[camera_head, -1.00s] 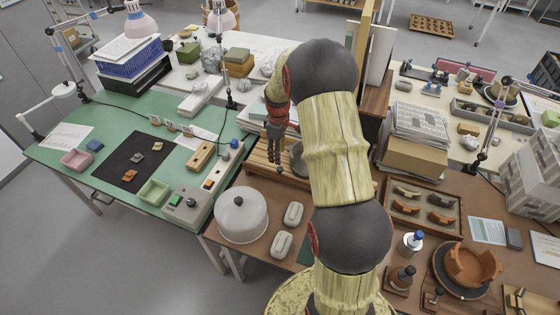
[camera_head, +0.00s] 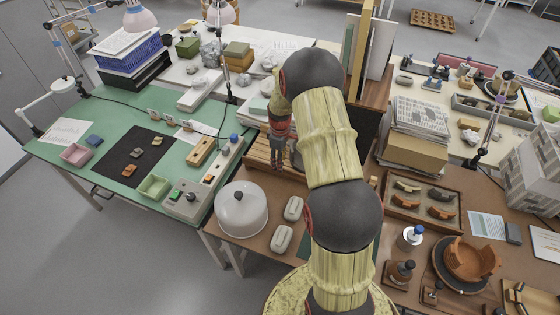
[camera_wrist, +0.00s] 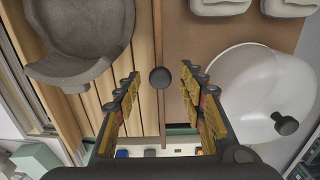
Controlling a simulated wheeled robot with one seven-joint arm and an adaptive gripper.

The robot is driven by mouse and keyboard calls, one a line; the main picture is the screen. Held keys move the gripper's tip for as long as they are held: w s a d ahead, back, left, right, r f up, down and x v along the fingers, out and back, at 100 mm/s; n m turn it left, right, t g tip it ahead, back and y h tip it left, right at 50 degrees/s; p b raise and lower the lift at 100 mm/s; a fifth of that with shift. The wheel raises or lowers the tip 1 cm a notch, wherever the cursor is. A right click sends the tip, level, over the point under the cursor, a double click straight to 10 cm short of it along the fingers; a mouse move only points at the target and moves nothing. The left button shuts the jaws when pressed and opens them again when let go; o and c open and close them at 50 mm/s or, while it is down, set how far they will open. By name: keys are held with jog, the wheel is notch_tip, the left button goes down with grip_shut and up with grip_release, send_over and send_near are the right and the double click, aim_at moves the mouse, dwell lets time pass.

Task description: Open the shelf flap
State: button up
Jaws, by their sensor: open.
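The flap seems to be the thin brown board (camera_wrist: 157,30) seen nearly edge-on in the wrist view, beside the slatted wooden shelf (camera_wrist: 148,50). A round dark knob (camera_wrist: 160,78) shows in front of this board. My gripper (camera_wrist: 160,75) is open, with one finger on each side of the knob. I cannot tell whether either finger touches it; a gap shows on both sides. In the head view my gripper (camera_head: 278,166) points down at the left end of the slatted shelf (camera_head: 258,157). My arm hides much of the shelf there.
A grey stone-like bowl (camera_wrist: 80,35) sits on the slats, close to the left finger. A white domed cover (camera_wrist: 250,90) stands close on the right; it also shows in the head view (camera_head: 241,208). Two pale oblong blocks (camera_head: 293,208) (camera_head: 282,239) lie nearby on the brown table.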

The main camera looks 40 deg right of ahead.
jog(key=shift+c, duration=0.7)
grip_shut()
